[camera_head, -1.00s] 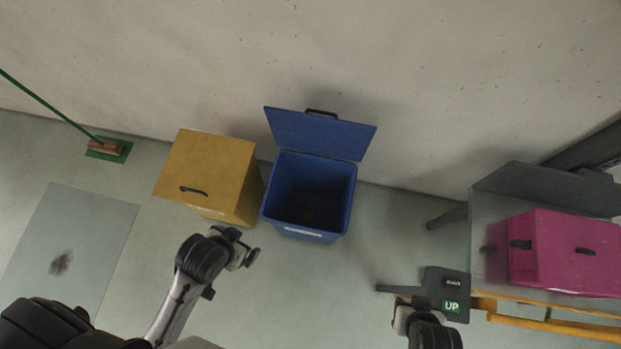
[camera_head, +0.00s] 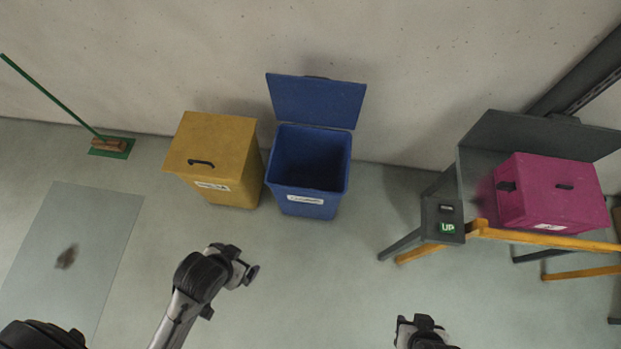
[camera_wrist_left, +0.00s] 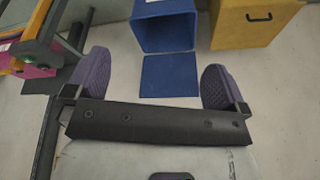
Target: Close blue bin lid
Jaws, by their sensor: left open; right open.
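The blue bin (camera_head: 308,172) stands on the floor against the wall in the head view, its opening uncovered. Its blue lid (camera_head: 317,101) is raised at the back, near the wall. In the left wrist view, the lid (camera_wrist_left: 169,76) and bin (camera_wrist_left: 166,30) appear upside down. My left gripper (camera_head: 243,268) is below and left of the bin in the head view, apart from it. Its purple-padded fingers (camera_wrist_left: 155,66) are spread wide with nothing between them. My right gripper (camera_head: 421,325) is at the bottom edge, open and away from the bin, partly cut off.
A yellow bin (camera_head: 214,150) with its lid shut stands close at the blue bin's left. At right, a grey stand (camera_head: 470,176) holds a magenta box (camera_head: 550,195), with an UP button panel (camera_head: 442,220) in front. The floor before the bins is clear.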

